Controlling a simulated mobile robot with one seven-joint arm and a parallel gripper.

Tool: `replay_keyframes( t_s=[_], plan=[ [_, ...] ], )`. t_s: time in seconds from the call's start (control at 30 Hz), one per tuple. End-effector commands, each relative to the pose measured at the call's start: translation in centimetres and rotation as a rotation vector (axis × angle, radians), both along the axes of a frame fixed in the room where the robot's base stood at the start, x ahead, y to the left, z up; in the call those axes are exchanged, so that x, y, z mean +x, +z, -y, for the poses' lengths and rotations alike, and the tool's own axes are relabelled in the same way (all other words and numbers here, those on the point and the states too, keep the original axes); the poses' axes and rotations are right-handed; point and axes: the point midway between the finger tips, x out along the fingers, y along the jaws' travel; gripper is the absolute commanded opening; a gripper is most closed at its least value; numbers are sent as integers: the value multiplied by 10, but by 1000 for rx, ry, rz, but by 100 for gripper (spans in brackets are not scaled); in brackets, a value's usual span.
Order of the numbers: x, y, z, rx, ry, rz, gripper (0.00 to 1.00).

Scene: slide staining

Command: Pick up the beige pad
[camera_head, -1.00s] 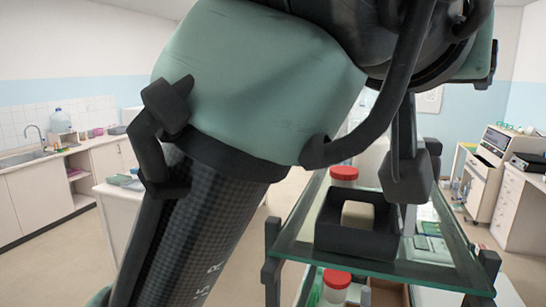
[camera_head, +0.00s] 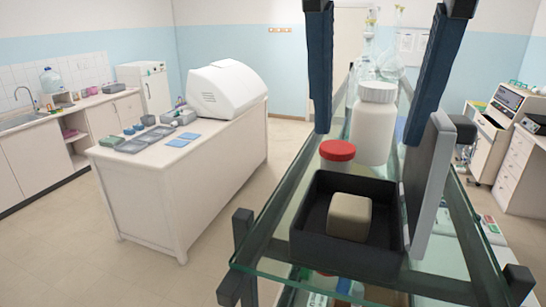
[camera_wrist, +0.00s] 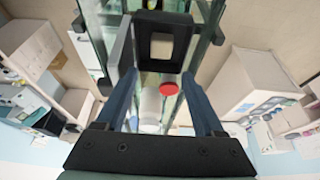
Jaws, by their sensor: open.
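The beige pad (camera_head: 349,216) is a small rounded block inside an open black tray (camera_head: 310,245) on the top glass shelf. In the wrist view the pad (camera_wrist: 162,47) shows as a pale square within the black tray (camera_wrist: 180,18). My gripper (camera_head: 367,137) is open and empty, its two dark blue fingers pointing down, wide apart. In the head view they show above and behind the tray in the picture. In the wrist view my gripper (camera_wrist: 160,76) has its fingers below the tray in the picture, apart from the pad.
A red-lidded jar (camera_head: 337,152) and a white bottle (camera_head: 374,122) stand behind the tray. An upright grey panel (camera_head: 432,185) stands close at the tray's right side. Glassware (camera_head: 392,65) is farther back. A white counter (camera_head: 170,185) stands left across open floor.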

Motion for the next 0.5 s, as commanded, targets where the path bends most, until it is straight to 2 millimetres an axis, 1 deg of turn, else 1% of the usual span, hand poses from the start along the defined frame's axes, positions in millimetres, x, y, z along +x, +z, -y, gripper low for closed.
replay_keyframes(
  t_s=[0.07, 0.17, 0.4, 0.5],
  plan=[
    [0, -1, 0, -1, -1, 1, 70],
    [4, -10, 2, -2, -4, -1, 70],
    [18, -50, 9, -4, -5, -2, 70],
    [23, -63, 10, -4, -5, 0, 70]
  ],
)
